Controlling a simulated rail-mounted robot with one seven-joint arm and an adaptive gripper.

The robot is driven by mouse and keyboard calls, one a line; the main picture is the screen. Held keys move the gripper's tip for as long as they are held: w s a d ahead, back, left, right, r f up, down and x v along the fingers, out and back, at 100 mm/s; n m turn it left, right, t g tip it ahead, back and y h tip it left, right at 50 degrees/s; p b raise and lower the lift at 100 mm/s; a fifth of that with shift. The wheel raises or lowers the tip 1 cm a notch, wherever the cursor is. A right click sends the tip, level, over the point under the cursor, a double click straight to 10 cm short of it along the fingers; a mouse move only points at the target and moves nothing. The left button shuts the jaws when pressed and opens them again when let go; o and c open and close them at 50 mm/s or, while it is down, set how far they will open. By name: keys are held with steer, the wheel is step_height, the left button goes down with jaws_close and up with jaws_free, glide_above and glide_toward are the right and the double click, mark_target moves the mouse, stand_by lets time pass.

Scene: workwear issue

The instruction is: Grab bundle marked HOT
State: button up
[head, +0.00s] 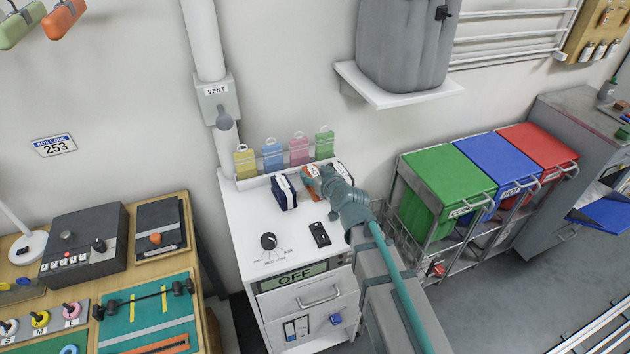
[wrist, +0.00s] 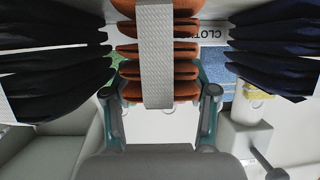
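An orange-brown folded bundle with a pale strap (wrist: 156,60) fills the middle of the wrist view. In the head view only a small part of this orange bundle (head: 309,171) shows beside my gripper (head: 322,178). In the wrist view the fingers of my gripper (wrist: 160,92) stand on either side of the bundle. I cannot tell whether they press on it. A navy bundle (head: 284,194) stands left of it in the head view and at the right in the wrist view (wrist: 275,45). A black bundle (wrist: 50,55) is at the left there. I cannot read HOT on any bundle.
The bundles are on a white cabinet top (head: 256,222) with a dial (head: 268,241) and an OFF display (head: 294,278). Coloured tags (head: 299,150) stand behind. Green, blue and red bins (head: 497,166) are at the right, a workbench (head: 190,262) at the left.

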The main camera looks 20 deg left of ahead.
steer(key=c, duration=0.7)
steer(key=shift+o, duration=0.2)
steer(key=shift+r, duration=0.2)
